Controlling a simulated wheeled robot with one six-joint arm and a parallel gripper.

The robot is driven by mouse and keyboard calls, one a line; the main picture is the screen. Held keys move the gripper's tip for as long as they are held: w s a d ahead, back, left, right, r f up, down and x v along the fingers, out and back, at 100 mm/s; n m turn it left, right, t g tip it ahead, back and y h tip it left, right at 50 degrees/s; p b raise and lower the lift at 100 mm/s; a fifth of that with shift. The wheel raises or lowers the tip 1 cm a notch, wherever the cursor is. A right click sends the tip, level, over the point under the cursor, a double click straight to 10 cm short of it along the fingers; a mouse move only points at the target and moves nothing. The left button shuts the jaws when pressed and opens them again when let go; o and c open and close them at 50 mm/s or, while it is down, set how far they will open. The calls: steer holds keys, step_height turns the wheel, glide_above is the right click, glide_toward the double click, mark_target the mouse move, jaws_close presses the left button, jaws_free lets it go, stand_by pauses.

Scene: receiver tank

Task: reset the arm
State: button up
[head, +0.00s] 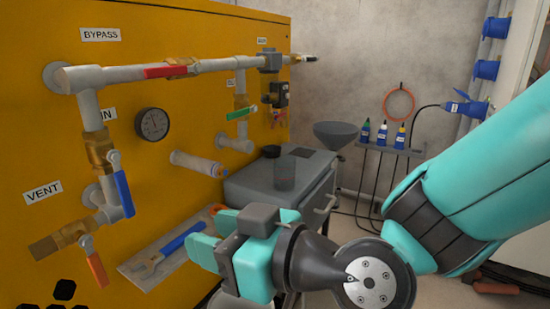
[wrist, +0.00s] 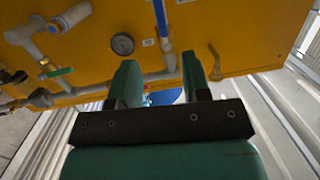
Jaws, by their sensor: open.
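My gripper (head: 205,240) is at the lower middle of the head view, in front of the yellow panel (head: 200,50). Its teal fingers point left, and my teal arm comes in from the right. In the wrist view my gripper (wrist: 160,82) has its two fingers apart, with nothing held between them. The yellow panel (wrist: 220,45) and its pipes lie beyond the fingers. A blue thing shows past the gap between them; I cannot tell what it is.
The panel carries a red-handled valve (head: 172,71), a blue handle (head: 123,193), an orange handle (head: 97,268) and a gauge (head: 152,124). A shelf (head: 140,262) with a blue-handled tool is left of my gripper. A grey cart (head: 250,187) stands behind it.

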steer(key=s+d+r+m+g+h+p, duration=0.15)
steer(key=d+h, duration=0.25)
steer(key=d, duration=0.4)
steer(key=s+d+m+g+h+p, duration=0.2)
steer(key=s+d+m+g+h, duration=0.1)
steer(key=d, duration=0.5)
steer(key=s+d+m+g+h+p, duration=0.1)
steer(key=s+d+m+g+h, duration=0.2)
steer(key=d, duration=0.5)
step_height(320, 180, up, 38)
steer(key=n+p, duration=0.1)
steer(key=p, duration=3.6)
steer(key=shift+t+h+p, duration=0.35)
steer(key=shift+t+h, duration=0.05)
steer(key=shift+t, duration=0.05)
steer(key=shift+a+n, duration=0.1)
steer(key=shift+n, duration=0.15)
